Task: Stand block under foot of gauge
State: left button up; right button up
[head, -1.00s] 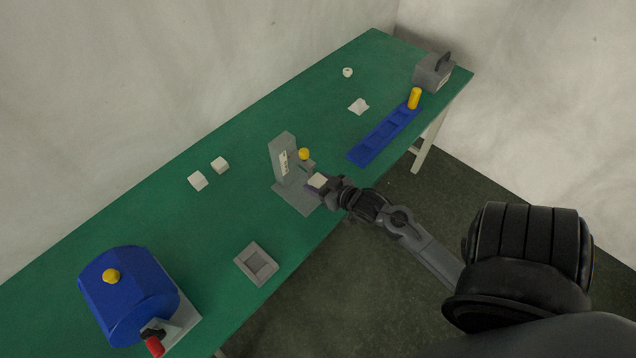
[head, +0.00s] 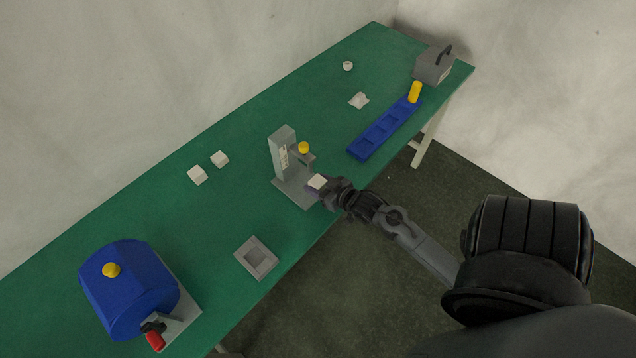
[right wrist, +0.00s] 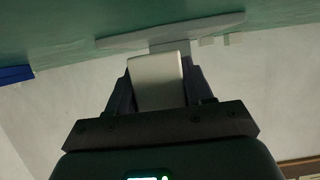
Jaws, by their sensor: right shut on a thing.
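A white block (head: 317,182) is held in my right gripper (head: 322,186), which is shut on it. In the right wrist view the block (right wrist: 156,82) fills the space between the two dark fingers (right wrist: 157,90). The grey gauge (head: 283,152) stands on the table on a flat base, with a yellow knob (head: 304,147) on its arm. The block is at the front right of the gauge's base; I cannot tell whether it touches the base. The gauge's foot is too small to make out. My left gripper is not in view.
Two white blocks (head: 197,175) (head: 220,159) lie left of the gauge. A grey tray (head: 243,259) sits near the front edge, with a blue machine (head: 130,290) farther left. A blue slotted strip (head: 370,143) lies to the right. Green table (head: 225,205) between is clear.

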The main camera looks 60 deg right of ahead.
jog(key=shift+f, duration=0.15)
dwell(0.6)
jog(key=shift+f, duration=0.4)
jog(key=o, duration=1.2)
jog(key=shift+c, duration=0.2)
jog(key=shift+r+p, duration=0.85)
jog(key=shift+p, duration=0.05)
notch_tip(320, 180, up, 4)
jog(key=p, duration=0.5)
jog(key=shift+r, duration=0.15)
